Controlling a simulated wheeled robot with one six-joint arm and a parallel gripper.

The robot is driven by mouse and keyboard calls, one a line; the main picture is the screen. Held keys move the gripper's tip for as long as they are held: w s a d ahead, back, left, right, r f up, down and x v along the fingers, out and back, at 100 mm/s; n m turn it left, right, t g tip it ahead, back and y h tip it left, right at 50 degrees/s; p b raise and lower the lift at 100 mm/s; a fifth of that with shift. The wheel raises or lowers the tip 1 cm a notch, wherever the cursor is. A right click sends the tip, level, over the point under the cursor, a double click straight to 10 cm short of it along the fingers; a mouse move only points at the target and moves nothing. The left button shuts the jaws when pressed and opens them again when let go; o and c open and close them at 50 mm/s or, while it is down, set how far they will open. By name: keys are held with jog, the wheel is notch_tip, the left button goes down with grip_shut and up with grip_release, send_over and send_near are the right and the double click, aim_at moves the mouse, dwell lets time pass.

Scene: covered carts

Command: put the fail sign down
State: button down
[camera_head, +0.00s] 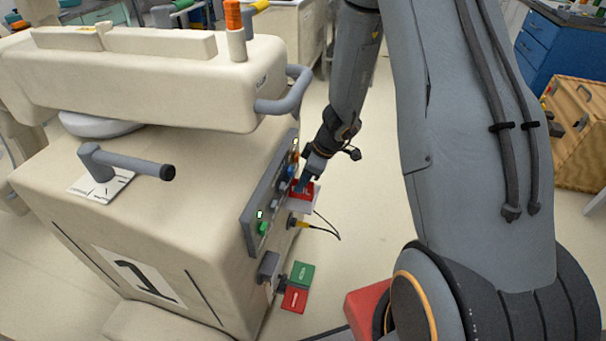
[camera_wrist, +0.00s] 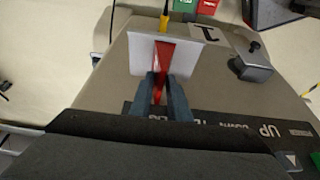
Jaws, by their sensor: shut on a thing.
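My gripper (camera_head: 306,178) is at the side of the cover-draped cart, just beyond its button panel. It is shut on a red sign (camera_head: 302,188), which I take to be the fail sign; its lettering is too small to read. In the wrist view the two fingers (camera_wrist: 160,92) pinch the red sign (camera_wrist: 165,55), seen nearly edge-on. The sign is in front of a white plate or holder (camera_wrist: 140,50), which also shows as a pale shelf in the head view (camera_head: 300,205). I cannot tell whether the sign touches it.
The button panel (camera_head: 262,205) is close to my gripper. A yellow plug (camera_head: 298,222) with a black cable sticks out nearby. Open floor (camera_head: 365,190) is to the right.

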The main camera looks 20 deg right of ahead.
jog(key=shift+s+a+p, duration=0.1)
jog(key=shift+s+p, duration=0.05)
jog(key=shift+p, duration=0.15)
jog(key=shift+f, duration=0.1)
jog(key=c, duration=1.6)
grip_release()
jog(key=shift+c, duration=0.2)
